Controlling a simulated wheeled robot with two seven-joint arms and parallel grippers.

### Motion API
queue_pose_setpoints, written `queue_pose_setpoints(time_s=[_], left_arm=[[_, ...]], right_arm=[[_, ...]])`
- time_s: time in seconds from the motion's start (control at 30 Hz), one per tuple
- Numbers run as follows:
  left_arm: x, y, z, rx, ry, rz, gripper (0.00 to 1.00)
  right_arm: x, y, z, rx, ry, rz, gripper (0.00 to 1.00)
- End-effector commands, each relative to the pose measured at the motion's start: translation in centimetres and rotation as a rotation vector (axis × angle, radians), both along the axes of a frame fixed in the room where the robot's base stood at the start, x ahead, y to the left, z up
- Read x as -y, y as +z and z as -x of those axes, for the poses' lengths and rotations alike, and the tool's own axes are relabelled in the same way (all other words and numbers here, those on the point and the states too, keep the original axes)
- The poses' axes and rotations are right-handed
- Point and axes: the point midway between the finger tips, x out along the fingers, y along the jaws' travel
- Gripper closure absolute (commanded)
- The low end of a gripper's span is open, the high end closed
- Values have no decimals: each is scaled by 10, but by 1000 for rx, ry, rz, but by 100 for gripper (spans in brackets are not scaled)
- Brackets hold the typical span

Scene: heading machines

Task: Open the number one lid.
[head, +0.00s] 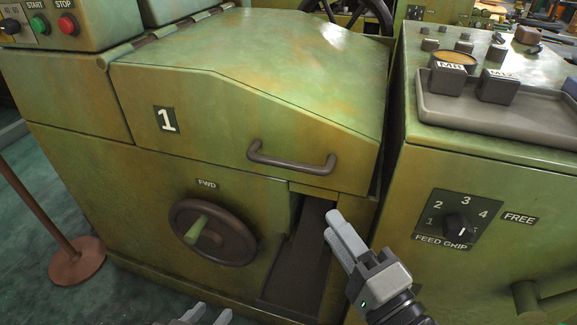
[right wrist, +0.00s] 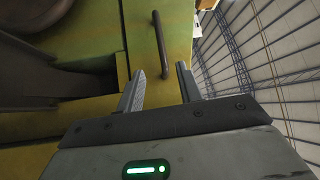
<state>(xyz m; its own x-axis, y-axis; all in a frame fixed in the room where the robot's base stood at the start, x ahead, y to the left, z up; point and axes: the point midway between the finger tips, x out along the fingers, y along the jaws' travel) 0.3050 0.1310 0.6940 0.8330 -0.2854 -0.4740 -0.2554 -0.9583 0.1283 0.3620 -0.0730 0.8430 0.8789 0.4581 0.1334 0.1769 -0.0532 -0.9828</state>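The number one lid (head: 240,85) is a green, worn metal cover with a "1" plate, and it lies shut on the machine. Its dark bar handle (head: 290,162) sits on the lower right of the lid's front face. The handle also shows in the right wrist view (right wrist: 161,45), ahead of the fingers. My right gripper (head: 340,230) is below and right of the handle, apart from it. In the right wrist view its two fingers (right wrist: 160,85) are spread with nothing between them. My left gripper (head: 205,314) shows only its fingertips at the bottom edge, so its opening is unclear.
A handwheel (head: 212,232) marked FWD is below the lid, beside a dark chute opening (head: 303,250). A second green cabinet with a feed grip dial (head: 458,226) and a grey tray (head: 490,117) stands close on the right. A post base (head: 77,262) stands at left.

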Motion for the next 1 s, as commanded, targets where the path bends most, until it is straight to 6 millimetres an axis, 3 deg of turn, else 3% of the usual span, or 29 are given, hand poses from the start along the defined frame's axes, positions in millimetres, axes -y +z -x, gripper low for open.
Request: queue_pose_setpoints(time_s=[0.17,0.6,0.8,1.0], left_arm=[[0,2,0,-1,-1,1,64],[0,-1,0,-1,1,-1,64],[0,-2,0,0,0,-1,64],[0,-1,0,2,1,-1,64]], right_arm=[[-11,6,-22,4,-1,-2,64],[-54,17,-105,2,0,2,64],[-67,20,-128,1,0,2,64],[-71,21,-137,-1,0,3,64]])
